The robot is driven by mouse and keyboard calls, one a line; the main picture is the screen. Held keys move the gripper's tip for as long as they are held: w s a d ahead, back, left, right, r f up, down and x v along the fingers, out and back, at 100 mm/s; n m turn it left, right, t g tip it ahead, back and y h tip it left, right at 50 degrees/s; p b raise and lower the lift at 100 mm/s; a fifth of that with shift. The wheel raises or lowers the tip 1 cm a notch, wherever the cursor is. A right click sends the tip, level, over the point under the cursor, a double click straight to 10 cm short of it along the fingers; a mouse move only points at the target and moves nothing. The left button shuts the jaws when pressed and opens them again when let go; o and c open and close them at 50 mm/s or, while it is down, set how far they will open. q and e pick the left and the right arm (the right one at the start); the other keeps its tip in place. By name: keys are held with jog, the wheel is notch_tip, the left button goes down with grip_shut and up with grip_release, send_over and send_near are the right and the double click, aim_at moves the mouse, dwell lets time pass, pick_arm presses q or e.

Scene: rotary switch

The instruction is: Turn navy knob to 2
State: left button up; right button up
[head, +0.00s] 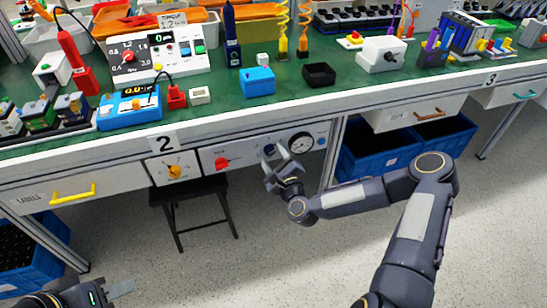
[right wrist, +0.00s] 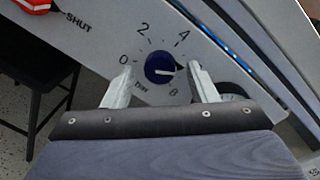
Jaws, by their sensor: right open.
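The navy knob (right wrist: 160,67) sits on a light panel, with a dial marked 0, 2, 4, a number that looks like 6 or 8, and "bar". Its white pointer line points right, past 4 and towards the last number. In the head view the knob (head: 268,149) is partly hidden by my right gripper (head: 275,158). In the right wrist view my right gripper (right wrist: 161,80) is open, with one finger on each side of the knob and gaps between. My left gripper (head: 118,289) is at the bottom left, far from the panel, only partly in view.
On the same panel are a red knob (head: 222,162) left of the navy one and a round gauge (head: 301,142) to its right. A black stool (head: 190,192) stands below. The bench top (head: 330,100) above is crowded.

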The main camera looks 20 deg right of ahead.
jog(key=c, duration=1)
